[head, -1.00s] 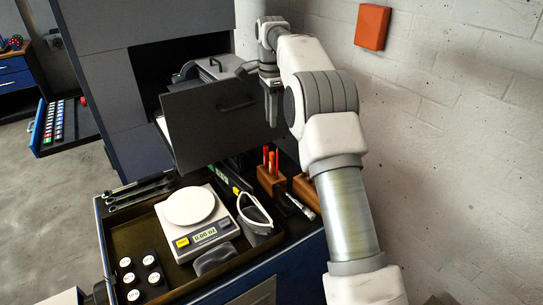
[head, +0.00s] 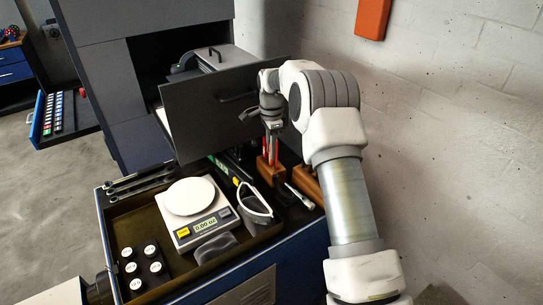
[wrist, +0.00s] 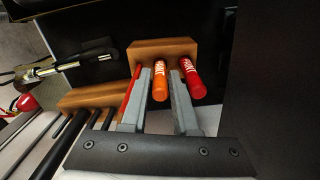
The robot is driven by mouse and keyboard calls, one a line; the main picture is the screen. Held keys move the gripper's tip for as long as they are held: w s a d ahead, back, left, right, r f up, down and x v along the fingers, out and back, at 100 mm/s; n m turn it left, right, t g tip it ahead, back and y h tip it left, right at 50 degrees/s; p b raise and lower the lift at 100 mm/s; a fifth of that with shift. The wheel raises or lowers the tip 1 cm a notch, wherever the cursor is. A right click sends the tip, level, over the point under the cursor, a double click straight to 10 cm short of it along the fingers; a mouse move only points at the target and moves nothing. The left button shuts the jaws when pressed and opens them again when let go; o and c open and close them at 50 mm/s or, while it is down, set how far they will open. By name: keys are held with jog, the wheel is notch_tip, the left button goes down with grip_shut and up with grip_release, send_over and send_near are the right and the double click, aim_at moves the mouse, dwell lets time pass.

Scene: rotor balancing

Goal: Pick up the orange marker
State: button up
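The orange marker (wrist: 159,84) stands in a wooden holder (wrist: 180,47), seen in the wrist view between my gripper's two fingers. My gripper (wrist: 161,73) is open, with a finger on each side of the marker and narrow gaps visible. A thicker red marker (wrist: 193,80) stands just right of the right finger. A thin red pen (wrist: 132,88) is just left of the left finger. In the head view my gripper (head: 272,128) is above the wooden holder (head: 270,172), and the orange marker is hard to tell apart there.
A second wooden block (head: 305,182) stands right of the holder. A dark upright panel with a handle (head: 215,110) rises close behind my gripper.

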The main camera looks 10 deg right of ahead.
jog(key=shift+f, duration=1.1)
grip_shut()
jog(key=shift+r, duration=0.15)
notch_tip(320, 180, up, 18)
